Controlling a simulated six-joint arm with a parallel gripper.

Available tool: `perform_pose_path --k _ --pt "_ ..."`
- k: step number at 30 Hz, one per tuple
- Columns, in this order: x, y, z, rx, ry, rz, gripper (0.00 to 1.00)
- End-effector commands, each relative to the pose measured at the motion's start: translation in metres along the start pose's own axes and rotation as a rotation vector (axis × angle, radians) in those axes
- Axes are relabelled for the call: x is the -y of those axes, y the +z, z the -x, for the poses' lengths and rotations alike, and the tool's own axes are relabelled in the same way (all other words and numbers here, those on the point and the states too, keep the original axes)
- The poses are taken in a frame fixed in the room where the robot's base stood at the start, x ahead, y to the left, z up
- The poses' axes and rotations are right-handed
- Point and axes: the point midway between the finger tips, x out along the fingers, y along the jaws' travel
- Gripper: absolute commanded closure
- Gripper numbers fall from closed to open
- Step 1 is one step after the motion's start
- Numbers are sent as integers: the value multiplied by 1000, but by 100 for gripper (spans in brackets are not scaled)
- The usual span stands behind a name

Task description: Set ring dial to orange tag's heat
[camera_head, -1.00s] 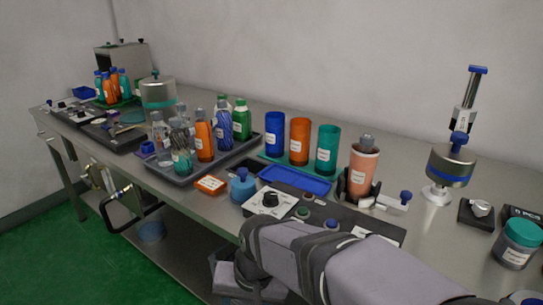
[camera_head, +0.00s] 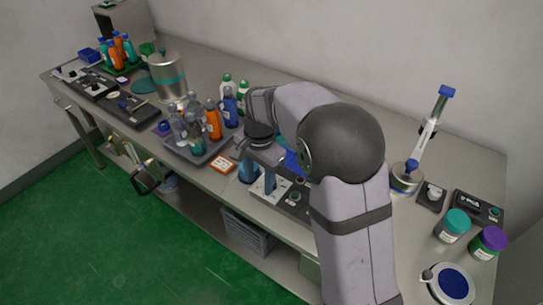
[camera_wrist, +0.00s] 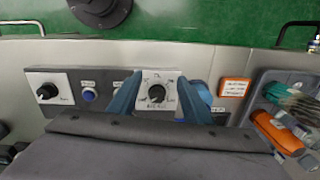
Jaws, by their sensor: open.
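The dial, a black knob (camera_wrist: 156,94) on a white plate with a ring of printed marks, sits at the console's middle in the wrist view. The printed values are too small to read. My gripper (camera_wrist: 158,84) is open, with one blue finger on each side of the knob; contact is not visible. In the head view my gripper (camera_head: 270,185) points down over the white dial plate (camera_head: 257,187), and the arm hides much of the console. The orange-edged tag (camera_head: 222,164) lies flat near the table edge. It also shows in the wrist view (camera_wrist: 235,88), its text unreadable.
Beside the tag, a grey tray (camera_head: 183,153) holds several bottles. The console also carries a blue button (camera_wrist: 89,95) and a second black knob (camera_wrist: 47,91). A blue-capped device (camera_head: 407,177) and lidded jars (camera_head: 453,226) stand right of my arm.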

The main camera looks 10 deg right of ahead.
Motion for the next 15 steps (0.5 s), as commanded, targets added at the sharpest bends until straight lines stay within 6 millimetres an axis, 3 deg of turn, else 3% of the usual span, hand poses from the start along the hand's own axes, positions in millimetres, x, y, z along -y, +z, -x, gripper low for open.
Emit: perform_pose_path --k 1,3,9,15 --pt "2 -11 19 0 11 -44 55" --pt "4 -24 24 -2 20 -100 55" --pt "5 -49 30 -8 37 -205 55" --pt "5 -58 28 -11 42 -243 55"
